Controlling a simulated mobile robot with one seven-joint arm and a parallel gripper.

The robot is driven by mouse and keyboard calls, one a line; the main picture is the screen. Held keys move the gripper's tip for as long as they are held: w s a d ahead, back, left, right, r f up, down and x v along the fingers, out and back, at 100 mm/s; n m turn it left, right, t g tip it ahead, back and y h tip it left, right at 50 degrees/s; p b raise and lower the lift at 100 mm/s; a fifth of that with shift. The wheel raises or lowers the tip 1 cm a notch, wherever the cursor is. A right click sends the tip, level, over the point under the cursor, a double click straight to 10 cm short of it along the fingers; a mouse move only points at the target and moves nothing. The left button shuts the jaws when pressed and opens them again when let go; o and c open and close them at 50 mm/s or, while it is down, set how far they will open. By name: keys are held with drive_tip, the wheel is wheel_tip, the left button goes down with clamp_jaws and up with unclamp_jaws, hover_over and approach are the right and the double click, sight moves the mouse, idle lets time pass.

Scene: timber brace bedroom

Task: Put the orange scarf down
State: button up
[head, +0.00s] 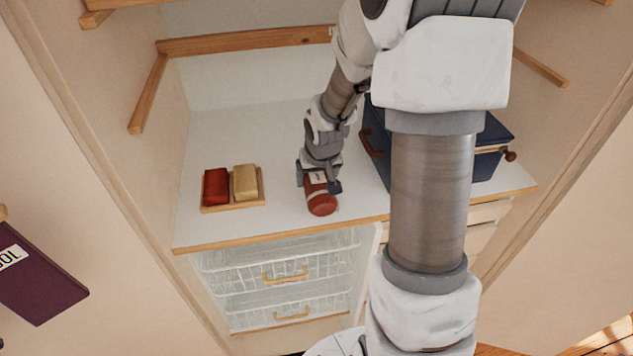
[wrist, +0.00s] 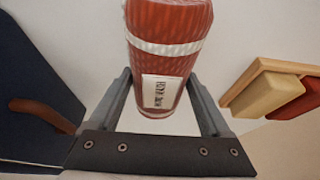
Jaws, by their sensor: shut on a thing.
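The orange scarf is a rolled, red-orange bundle (head: 321,203) with a pale band and a small printed label. My gripper (head: 318,184) is shut on it, with one finger on each side. In the head view the scarf is over the white shelf top (head: 270,150), near its wooden front edge. I cannot tell whether it touches the surface. In the wrist view the scarf (wrist: 168,50) fills the upper middle between the fingers, its label end towards the palm; its far end is cut off by the frame.
A wooden tray (head: 233,208) with a red block (head: 216,187) and a yellow block (head: 245,182) lies left of the scarf. A dark blue case (head: 489,150) stands right, partly behind my arm. Wire drawers (head: 285,275) are below. Shelf behind the tray is clear.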

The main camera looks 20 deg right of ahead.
drive_tip(key=shift+r, duration=0.1)
drive_tip(key=o, duration=1.3)
drive_tip(key=shift+r, duration=0.4)
drive_tip(key=p+v, duration=0.1)
drive_tip(key=v, duration=1)
drive_tip(key=shift+s, duration=0.2)
